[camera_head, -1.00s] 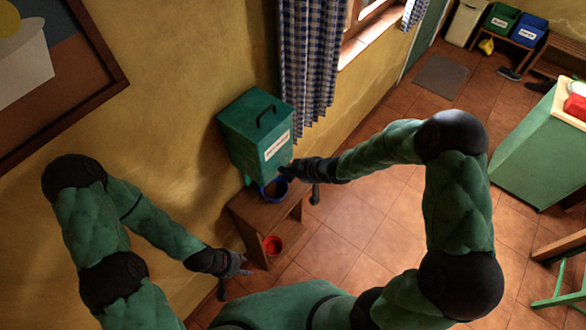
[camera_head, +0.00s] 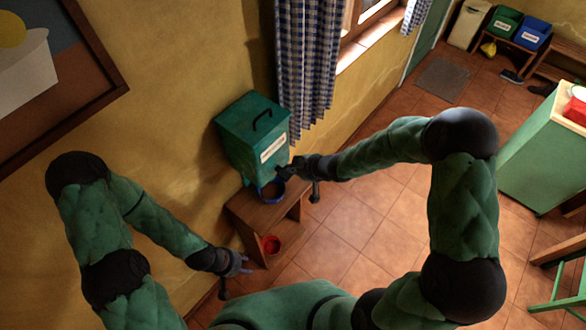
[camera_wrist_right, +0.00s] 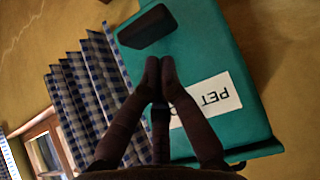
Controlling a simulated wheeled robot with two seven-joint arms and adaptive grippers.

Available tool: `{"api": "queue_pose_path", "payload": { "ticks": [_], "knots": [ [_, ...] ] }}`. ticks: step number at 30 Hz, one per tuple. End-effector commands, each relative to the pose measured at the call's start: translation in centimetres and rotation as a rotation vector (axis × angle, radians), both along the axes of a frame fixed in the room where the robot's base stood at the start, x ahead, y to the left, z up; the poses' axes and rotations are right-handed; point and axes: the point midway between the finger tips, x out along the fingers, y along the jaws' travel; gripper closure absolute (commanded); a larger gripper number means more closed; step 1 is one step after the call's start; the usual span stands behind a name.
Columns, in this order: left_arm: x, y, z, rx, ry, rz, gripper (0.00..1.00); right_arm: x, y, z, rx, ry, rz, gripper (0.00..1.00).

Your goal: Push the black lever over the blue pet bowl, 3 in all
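The green pet food dispenser (camera_head: 240,145) stands on a small wooden bench against the wall. The blue bowl (camera_head: 263,196) sits below its front, with brown contents. In the right wrist view a black block, seemingly the lever (camera_wrist_right: 146,27), sticks out from the dispenser's teal front (camera_wrist_right: 215,65). My right gripper (camera_head: 284,172) is at the dispenser's front, above the bowl. In the wrist view its fingertips (camera_wrist_right: 160,66) meet, holding nothing, close to the lever; contact cannot be told. My left gripper (camera_head: 243,268) hangs low beside the bench, away from the dispenser; its fingers are too small to read.
A red bowl (camera_head: 271,245) stands lower, by the bench (camera_head: 250,212). A checked curtain (camera_head: 305,60) hangs right behind the dispenser. The tiled floor (camera_head: 355,235) to the right is open. A green counter (camera_head: 535,160) and chair (camera_head: 560,280) stand further right.

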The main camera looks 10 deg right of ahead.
Motion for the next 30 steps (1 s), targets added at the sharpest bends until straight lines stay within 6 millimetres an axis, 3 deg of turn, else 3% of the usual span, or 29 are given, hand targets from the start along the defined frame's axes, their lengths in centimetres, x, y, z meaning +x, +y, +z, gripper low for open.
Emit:
{"api": "queue_pose_path", "payload": {
  "ticks": [6, 12, 30],
  "knots": [
    [0.0, 0.0, 1.0, 0.000, 0.000, 0.001, 0.60, -2.5, -2.0, 3.2, 0.000, -0.001, -0.002, 1.00],
    [0.0, 0.0, 1.7, 0.000, 0.000, 0.001, 0.60, -4.0, -3.2, 5.0, 0.001, -0.001, -0.001, 1.00],
    [0.0, 0.0, 1.9, 0.000, 0.000, 0.001, 0.60, -4.6, -3.6, 5.6, 0.001, -0.001, 0.000, 1.00]
  ]
}}
